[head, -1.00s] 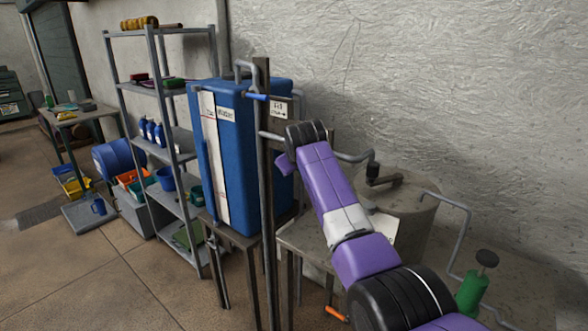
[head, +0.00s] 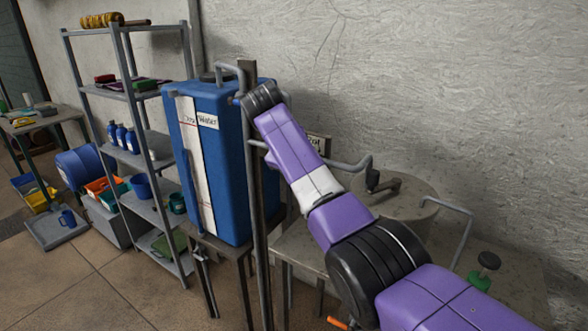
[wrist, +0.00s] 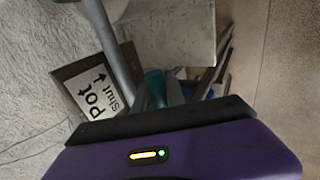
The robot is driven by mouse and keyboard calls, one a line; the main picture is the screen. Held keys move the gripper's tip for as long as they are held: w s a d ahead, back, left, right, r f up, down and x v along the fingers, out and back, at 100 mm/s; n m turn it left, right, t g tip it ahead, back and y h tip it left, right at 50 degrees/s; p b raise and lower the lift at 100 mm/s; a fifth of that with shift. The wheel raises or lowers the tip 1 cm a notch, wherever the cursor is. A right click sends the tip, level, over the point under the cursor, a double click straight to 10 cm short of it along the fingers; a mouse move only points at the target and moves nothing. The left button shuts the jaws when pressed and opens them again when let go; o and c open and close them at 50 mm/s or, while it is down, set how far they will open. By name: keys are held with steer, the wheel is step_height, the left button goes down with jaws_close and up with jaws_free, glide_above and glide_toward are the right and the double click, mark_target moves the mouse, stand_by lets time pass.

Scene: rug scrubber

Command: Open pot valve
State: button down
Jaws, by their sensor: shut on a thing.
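A framed white sign reading "Pot" and "Shut" with an arrow (wrist: 95,88) is at the left in the wrist view, beside a grey pipe (wrist: 112,45). In the head view the Pot sign (head: 318,144) shows in part behind my purple arm. My gripper (wrist: 158,95) is shut close by the sign. A blue-green piece shows between the fingers; it looks like the valve handle, but most of it is hidden. In the head view my arm hides the fingers and the valve.
A blue water tank (head: 222,165) stands on a table behind an upright post (head: 255,205). A grey lidded pot (head: 405,210) stands right of my arm, with pipes (head: 350,166) near it. A shelf rack (head: 165,140) is at the left. Open floor (head: 100,285) lies front left.

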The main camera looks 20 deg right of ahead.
steer(key=shift+r, duration=0.1)
stand_by(0.3)
steer(key=c, duration=1.4)
jaws_free()
steer(key=b+v, duration=0.2)
steer(key=v, duration=0.5)
steer(key=shift+a+r, duration=0.2)
steer(key=shift+r, duration=0.15)
